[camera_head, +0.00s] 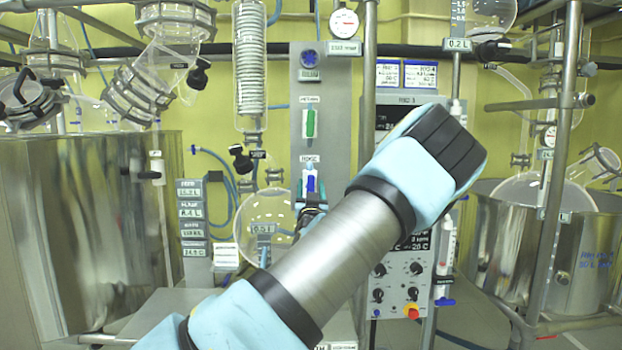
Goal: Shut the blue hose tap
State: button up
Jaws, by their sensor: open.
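The grey upright panel (326,95) in the middle carries a small tap with a blue handle (310,183), below a label that seems to read "HOSE". The handle looks upright, but its lower part is hidden. My gripper (311,203) shows only as a small dark and light-blue shape at the lower end of this handle, mostly behind my own arm. Its jaws are open. I cannot tell whether its fingers touch the handle or stand around it.
A green handle (310,123) and a round blue knob (310,57) sit higher on the panel. A round glass flask (263,222) is close at left. Steel vessels stand at left (90,230) and right (507,235). A control box (398,285) with knobs is right.

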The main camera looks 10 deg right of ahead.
jog(key=shift+w+d+r, duration=0.1)
jog(key=shift+w+r, duration=0.15)
jog(key=shift+w, duration=0.45)
jog(key=shift+c, duration=0.3)
grip_shut()
